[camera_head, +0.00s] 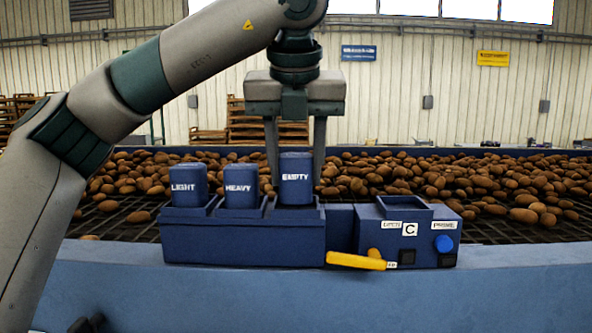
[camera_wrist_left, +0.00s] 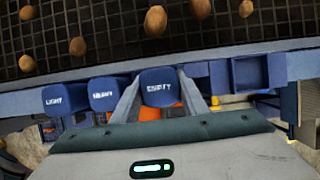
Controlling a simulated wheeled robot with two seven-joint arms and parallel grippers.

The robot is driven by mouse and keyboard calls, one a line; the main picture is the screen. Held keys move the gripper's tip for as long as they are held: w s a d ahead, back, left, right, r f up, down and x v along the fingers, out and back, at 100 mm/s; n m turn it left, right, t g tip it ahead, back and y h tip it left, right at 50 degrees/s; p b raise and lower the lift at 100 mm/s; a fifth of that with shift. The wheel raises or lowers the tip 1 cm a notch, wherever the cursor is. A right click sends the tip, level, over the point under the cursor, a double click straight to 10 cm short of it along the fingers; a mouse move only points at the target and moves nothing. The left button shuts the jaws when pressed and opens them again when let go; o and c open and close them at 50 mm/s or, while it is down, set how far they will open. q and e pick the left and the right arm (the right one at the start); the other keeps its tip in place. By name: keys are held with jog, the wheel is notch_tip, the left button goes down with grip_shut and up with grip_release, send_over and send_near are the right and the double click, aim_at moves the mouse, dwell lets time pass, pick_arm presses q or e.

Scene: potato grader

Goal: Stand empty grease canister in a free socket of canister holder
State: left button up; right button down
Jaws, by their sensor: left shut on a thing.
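The blue canister marked EMPTY (camera_head: 296,188) is upright at the right-hand socket of the blue canister holder (camera_head: 243,245). It sits slightly higher than its neighbours; whether its base is seated or just above the socket is hidden by the holder front. My left gripper (camera_head: 296,165) is shut on it from above, one finger on each side. The wrist view also shows the EMPTY canister (camera_wrist_left: 160,88) between the fingers (camera_wrist_left: 160,98). The LIGHT canister (camera_head: 188,185) and HEAVY canister (camera_head: 241,186) stand in the other two sockets. My right gripper is out of view.
Right of the holder is a blue control box (camera_head: 407,232) with an open square top, a C label, a blue knob (camera_head: 443,244) and a yellow lever (camera_head: 356,261). Behind runs a mesh conveyor with many potatoes (camera_head: 420,175). A blue rail (camera_head: 510,285) lies in front.

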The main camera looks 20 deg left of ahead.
pick_arm(q)
jog(key=shift+f, duration=0.75)
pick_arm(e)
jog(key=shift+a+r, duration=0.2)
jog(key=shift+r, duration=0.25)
pick_arm(q)
jog(key=shift+f, duration=0.15)
jog(key=o, duration=1.1)
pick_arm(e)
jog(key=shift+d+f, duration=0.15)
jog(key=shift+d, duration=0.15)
